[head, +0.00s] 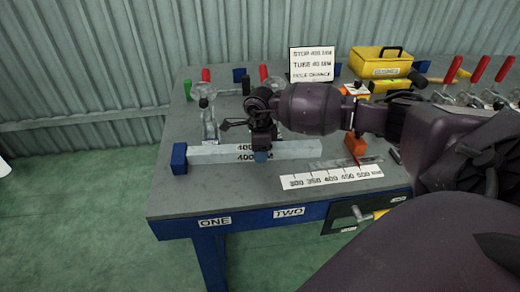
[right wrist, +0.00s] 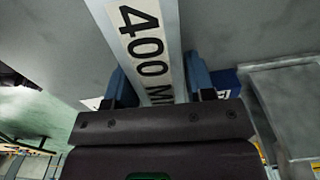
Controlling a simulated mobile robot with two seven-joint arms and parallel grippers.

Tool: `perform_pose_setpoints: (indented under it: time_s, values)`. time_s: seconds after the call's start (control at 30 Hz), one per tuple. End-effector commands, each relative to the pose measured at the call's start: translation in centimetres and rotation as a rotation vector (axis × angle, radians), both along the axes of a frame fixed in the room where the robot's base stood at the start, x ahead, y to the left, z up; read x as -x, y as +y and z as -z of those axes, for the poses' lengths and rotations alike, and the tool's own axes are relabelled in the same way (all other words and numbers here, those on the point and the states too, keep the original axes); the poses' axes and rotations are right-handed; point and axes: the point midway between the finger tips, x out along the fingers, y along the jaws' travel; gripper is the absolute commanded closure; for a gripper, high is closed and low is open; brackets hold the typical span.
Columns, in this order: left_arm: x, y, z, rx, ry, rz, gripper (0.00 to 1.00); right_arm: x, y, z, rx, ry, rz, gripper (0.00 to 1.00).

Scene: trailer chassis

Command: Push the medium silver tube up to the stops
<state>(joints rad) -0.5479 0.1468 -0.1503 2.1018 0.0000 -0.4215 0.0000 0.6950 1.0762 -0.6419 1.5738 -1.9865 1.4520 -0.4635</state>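The silver tube (head: 215,154) is a square bar with 400 labels. It lies left to right near the front of the grey table. Its left end is at the blue stop block (head: 179,158); I cannot tell whether they touch. My gripper hides part of the tube in the head view. My left gripper is not in view.
A white ruler strip (head: 332,178) lies at the front, with an orange block (head: 356,145) behind it. Clear toggle clamps with red handles stand behind the tube. A sign (head: 311,64) and a yellow toolbox (head: 382,62) are at the back. The table's front-left corner is clear.

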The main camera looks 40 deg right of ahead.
Motion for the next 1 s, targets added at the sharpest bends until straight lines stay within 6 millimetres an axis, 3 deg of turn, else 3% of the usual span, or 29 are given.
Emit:
perform_pose_setpoints:
  time_s: [0.03,0.3,1.0]
  values:
    - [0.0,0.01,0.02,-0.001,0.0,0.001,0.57,0.0,0.0,0.0,0.0,0.0,0.0,0.58]
    - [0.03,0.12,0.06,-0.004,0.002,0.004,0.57,0.0,0.0,-0.01,0.0,0.0,0.0,1.0]
    - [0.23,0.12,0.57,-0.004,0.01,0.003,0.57,0.02,0.01,0.0,0.0,0.0,-0.07,1.0]
